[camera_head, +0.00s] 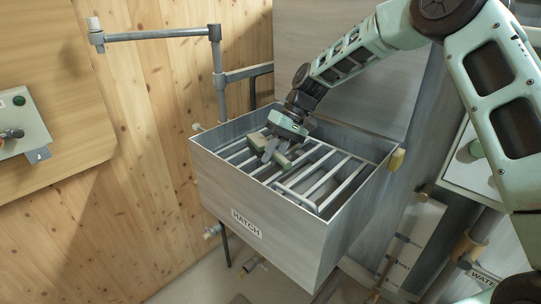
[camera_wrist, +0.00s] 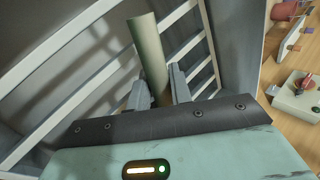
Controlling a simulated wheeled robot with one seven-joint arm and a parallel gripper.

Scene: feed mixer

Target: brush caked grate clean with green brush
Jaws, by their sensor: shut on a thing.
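My gripper (camera_head: 271,149) is down inside the grey bin, over the grate (camera_head: 310,181) of pale parallel bars. In the wrist view its two fingers (camera_wrist: 158,92) are shut on a pale green brush handle (camera_wrist: 148,45). The handle also shows at the gripper in the head view (camera_head: 282,158). The brush's bristles are hidden, so I cannot tell whether they touch the bars. The grate bars show in the wrist view (camera_wrist: 62,48) on both sides of the handle. The bars I see look pale; caked matter on them cannot be made out clearly.
The bin (camera_head: 262,222), labelled HATCH, has raised walls around the grate. A grey pipe rail (camera_head: 160,35) stands at the bin's back left. A control box (camera_head: 18,125) is on the wooden wall at left. A yellow block (camera_head: 397,159) sits at the bin's right corner.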

